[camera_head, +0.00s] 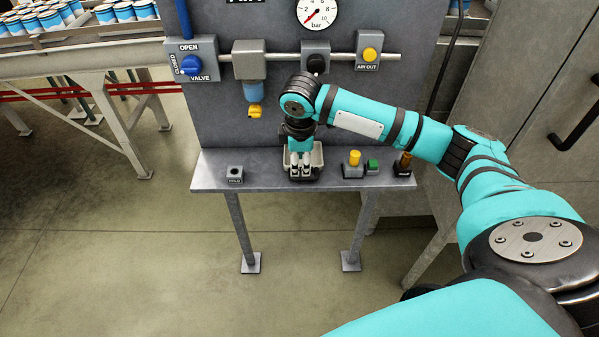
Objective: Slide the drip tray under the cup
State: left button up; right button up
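The drip tray (318,155) is a small light grey tray on the metal shelf, below and to the right of the cup. The cup (254,93) is the blue bowl with a yellow drain that hangs under a grey filter body on the pipe. My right gripper (300,172) points down over the tray, with its fingertips at or inside the tray's front part. The fingers stand close together, and I cannot tell whether they grip the tray. The gripper and wrist hide much of the tray. My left gripper is not in view.
The shelf (262,174) is bare between the tray and the HOLD socket (235,173) at left. Right of the tray stand a yellow knob (354,158), a green block (372,166) and an amber-topped item (404,162).

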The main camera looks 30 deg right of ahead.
aim_at(300, 179)
jog(key=f, duration=0.4)
jog(key=w+f, duration=0.1)
jog(key=f, duration=0.1)
jog(key=shift+d+f+p, duration=0.3)
jog(key=shift+f, duration=0.1)
grip_shut()
